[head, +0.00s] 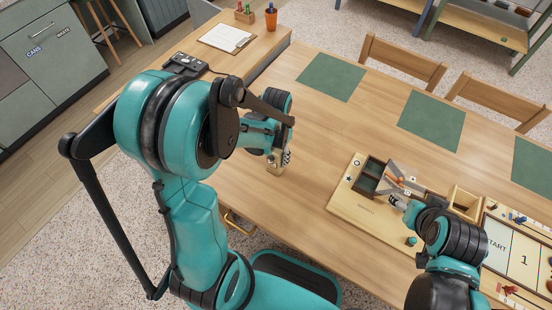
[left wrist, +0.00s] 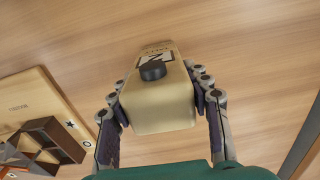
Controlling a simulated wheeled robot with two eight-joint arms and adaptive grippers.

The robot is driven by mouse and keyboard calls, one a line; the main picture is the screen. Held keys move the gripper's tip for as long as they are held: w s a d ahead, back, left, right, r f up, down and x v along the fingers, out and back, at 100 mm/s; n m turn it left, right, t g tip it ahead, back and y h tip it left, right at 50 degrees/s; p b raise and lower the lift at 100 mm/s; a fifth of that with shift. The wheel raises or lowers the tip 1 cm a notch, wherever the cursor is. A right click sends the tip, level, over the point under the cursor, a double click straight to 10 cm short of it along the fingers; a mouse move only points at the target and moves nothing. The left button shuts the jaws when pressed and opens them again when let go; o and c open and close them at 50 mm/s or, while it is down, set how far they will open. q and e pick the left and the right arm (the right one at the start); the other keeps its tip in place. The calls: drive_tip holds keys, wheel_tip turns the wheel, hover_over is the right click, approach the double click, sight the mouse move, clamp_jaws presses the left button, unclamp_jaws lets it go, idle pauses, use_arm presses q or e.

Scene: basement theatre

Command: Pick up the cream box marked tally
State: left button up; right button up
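The cream box (left wrist: 160,107) lies between the two fingers of my left gripper (left wrist: 160,85) in the left wrist view.
The wooden board (head: 350,197) carries a dark divided tray (head: 370,176). A game board (head: 497,245) with small pieces lies at right. Green mats (head: 331,77) line the far side. The table's middle is clear.

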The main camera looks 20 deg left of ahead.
use_arm(q)
drive_tip(key=c, duration=0.4)
drive_tip(key=shift+r, duration=0.1)
